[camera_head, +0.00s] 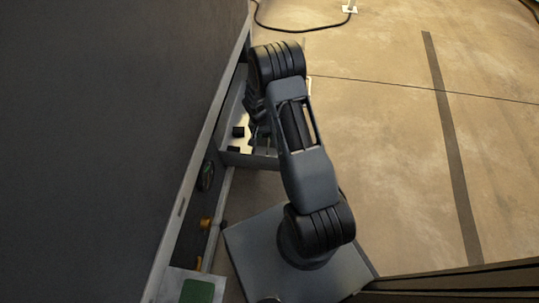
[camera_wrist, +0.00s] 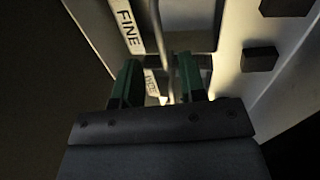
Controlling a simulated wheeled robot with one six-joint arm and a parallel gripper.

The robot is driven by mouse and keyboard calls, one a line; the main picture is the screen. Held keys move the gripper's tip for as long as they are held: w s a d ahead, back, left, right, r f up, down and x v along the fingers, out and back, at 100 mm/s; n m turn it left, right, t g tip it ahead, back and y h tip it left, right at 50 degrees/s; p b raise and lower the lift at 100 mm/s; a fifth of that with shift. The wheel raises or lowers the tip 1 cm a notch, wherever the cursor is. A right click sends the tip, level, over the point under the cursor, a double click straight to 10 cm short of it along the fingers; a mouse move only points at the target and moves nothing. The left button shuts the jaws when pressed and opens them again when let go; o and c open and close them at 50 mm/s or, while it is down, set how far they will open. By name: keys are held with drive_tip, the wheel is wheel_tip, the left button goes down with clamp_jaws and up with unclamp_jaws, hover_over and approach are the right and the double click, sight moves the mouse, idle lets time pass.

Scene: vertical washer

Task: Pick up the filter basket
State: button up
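In the wrist view, my gripper (camera_wrist: 158,64) has its two green-lined fingers apart. A thin pale rod (camera_wrist: 157,22), which looks like a handle, runs down between them, with gaps visible on both sides. A white strip marked "FINE" (camera_wrist: 127,22) lies beyond the left finger, and a second lettered label (camera_wrist: 152,84) shows between the fingers. I cannot tell for sure which of these parts belong to the filter basket; its body is mostly hidden. In the head view, my arm covers most of the gripper.
In the head view, a pale open tray (camera_head: 249,159) with dark blocks extends beside a large dark cabinet (camera_head: 90,130). The wrist view shows two dark blocks (camera_wrist: 260,58) on a pale wall at right. Open floor (camera_head: 375,160) lies right of my arm.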

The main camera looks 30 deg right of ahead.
drive_tip(key=shift+s+d+f+b, duration=0.15)
drive_tip(key=shift+f+b, duration=0.35)
drive_tip(key=shift+f, duration=0.55)
drive_tip(key=shift+s+d+f+b, duration=0.15)
drive_tip(key=shift+f+b, duration=0.3)
drive_tip(key=shift+f, duration=0.65)
drive_tip(key=shift+s+d+f+b, duration=0.15)
drive_tip(key=shift+f+b, duration=0.35)
drive_tip(key=shift+f, duration=0.55)
drive_tip(key=shift+r, duration=0.1)
clamp_jaws()
drive_tip(key=shift+w, duration=0.1)
